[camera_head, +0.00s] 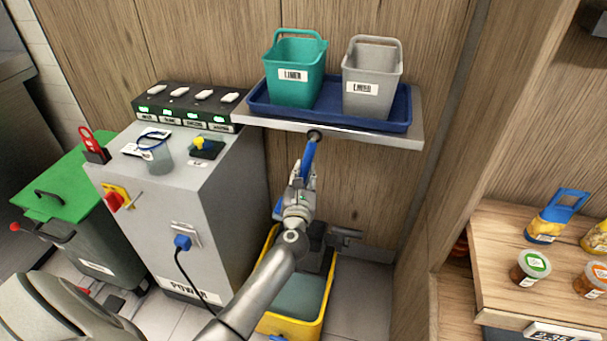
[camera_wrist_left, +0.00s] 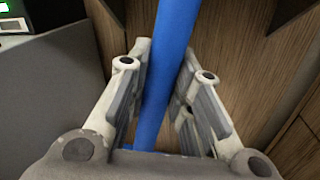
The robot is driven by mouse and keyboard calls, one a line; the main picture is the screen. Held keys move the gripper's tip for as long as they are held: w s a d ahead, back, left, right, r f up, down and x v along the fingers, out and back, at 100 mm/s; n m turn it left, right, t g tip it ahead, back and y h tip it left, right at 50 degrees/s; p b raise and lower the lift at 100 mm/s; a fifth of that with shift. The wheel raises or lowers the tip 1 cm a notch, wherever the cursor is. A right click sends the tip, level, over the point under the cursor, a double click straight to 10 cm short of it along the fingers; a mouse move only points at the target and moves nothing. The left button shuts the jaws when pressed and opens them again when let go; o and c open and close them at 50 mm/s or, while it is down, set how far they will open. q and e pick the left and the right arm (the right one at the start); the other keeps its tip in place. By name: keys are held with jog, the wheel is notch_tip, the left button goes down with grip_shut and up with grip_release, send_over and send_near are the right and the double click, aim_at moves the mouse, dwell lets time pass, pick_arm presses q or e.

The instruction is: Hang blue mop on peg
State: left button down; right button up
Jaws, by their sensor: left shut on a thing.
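The blue mop's handle (camera_head: 309,153) shows as a blue pole just below the front edge of the shelf. My left gripper (camera_head: 301,176) is shut on this handle. In the left wrist view the blue pole (camera_wrist_left: 174,45) runs between the two fingers (camera_wrist_left: 165,75). A dark round piece (camera_head: 314,135) is at the upper end of the handle, under the shelf edge; I cannot tell whether it is the peg or the handle's cap. The mop's lower end is hidden behind my arm. My right gripper is not in view.
A shelf (camera_head: 415,139) holds a blue tray (camera_head: 365,122) with a teal bucket (camera_head: 294,91) and a grey bucket (camera_head: 373,66). A grey power cabinet (camera_head: 225,205) stands left of my arm. A yellow mop bucket (camera_head: 322,318) is below. A wooden counter (camera_head: 492,262) is at right.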

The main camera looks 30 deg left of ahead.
pick_arm(q)
jog(key=shift+r, duration=0.1)
jog(key=c, duration=1.2)
grip_release()
jog(key=shift+s, duration=0.1)
